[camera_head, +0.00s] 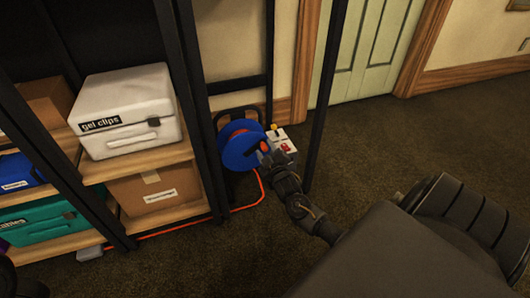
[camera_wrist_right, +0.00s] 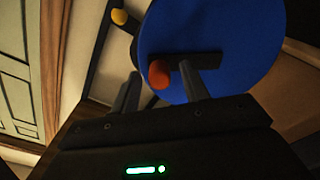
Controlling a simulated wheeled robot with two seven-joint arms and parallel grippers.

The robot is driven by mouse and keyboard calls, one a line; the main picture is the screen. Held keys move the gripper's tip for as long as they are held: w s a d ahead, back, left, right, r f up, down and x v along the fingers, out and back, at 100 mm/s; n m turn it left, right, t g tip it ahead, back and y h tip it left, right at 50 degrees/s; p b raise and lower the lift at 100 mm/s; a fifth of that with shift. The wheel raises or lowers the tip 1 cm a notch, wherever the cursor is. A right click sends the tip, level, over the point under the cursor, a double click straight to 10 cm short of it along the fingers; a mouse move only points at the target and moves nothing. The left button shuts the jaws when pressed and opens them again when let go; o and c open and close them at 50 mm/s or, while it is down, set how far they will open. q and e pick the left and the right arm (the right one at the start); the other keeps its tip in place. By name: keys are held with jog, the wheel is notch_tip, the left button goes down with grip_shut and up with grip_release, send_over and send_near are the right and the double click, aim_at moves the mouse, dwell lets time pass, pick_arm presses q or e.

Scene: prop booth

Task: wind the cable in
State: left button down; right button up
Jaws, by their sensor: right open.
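The cable reel (camera_head: 238,150) is a blue disc in a dark frame on the floor, beside the shelf. Its orange-red crank knob (camera_head: 264,146) also shows in the right wrist view (camera_wrist_right: 158,75), on a dark crank bar (camera_wrist_right: 205,61) across the blue face. The orange cable (camera_head: 250,203) runs from the reel along the floor, past the shelf's foot to the left. My right gripper (camera_head: 271,156) is at the reel's front. In the wrist view its two fingers (camera_wrist_right: 160,88) stand apart, with the knob between their tips; contact cannot be told.
A black shelf with a white "gel clips" box (camera_head: 125,105), a cardboard box (camera_head: 155,190) and a teal box (camera_head: 40,218) stands left. A pale box (camera_head: 283,146) with red and yellow parts is right of the reel. A black post (camera_head: 325,95) rises nearby. Carpet is clear at right.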

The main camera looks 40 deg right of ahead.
grip_shut()
jog(key=shift+a, duration=0.15)
dwell(0.4)
